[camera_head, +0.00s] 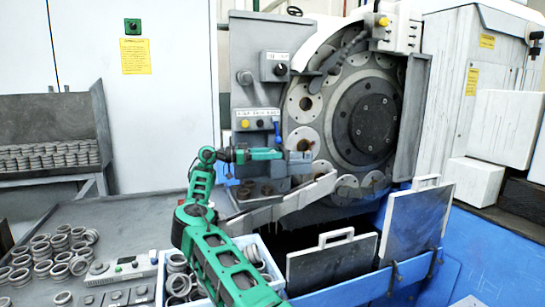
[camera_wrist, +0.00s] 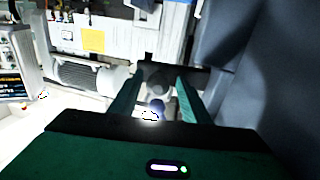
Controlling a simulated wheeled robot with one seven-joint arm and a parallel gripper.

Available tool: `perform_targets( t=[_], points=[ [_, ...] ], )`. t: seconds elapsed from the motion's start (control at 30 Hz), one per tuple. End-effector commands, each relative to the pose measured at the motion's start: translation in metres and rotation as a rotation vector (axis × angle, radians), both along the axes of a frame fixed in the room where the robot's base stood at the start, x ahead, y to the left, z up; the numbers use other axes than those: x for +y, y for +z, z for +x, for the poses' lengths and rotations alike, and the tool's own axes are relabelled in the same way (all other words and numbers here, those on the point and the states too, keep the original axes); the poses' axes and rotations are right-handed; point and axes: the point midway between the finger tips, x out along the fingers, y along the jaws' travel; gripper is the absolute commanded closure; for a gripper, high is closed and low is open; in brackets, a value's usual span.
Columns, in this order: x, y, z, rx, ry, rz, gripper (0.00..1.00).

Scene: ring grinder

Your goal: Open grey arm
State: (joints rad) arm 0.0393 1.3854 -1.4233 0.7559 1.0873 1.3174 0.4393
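The grey arm (camera_head: 285,205) is a long, angled light-grey bar in the head view. It runs from the lower left, beside the bin of rings, up to the front of the large grinding wheel. My gripper (camera_head: 300,156) is above the bar, in front of the grey control column. The wrist view shows my gripper (camera_wrist: 160,80) with its two green fingers apart. A dark rounded part (camera_wrist: 157,106) shows between the fingers; I cannot tell whether it touches them or which part of the machine it is.
The grinding wheel (camera_head: 366,120) stands just right of my gripper. The control column (camera_head: 255,100) carries knobs and buttons. Two grey panels with handles (camera_head: 335,262) stand at the lower right. A bin of rings (camera_head: 262,250) and loose rings (camera_head: 60,252) are at the lower left.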

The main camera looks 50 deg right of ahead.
Motion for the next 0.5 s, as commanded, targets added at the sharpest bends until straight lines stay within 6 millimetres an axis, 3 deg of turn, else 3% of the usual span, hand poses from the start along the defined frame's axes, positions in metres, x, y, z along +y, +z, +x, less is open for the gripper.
perform_targets(
  t=[0.27,0.5],
  points=[
    [0.011,0.000,0.009,-0.002,0.001,0.000,0.57],
    [0.045,-0.001,0.036,0.003,0.001,-0.003,0.57]
  ],
)
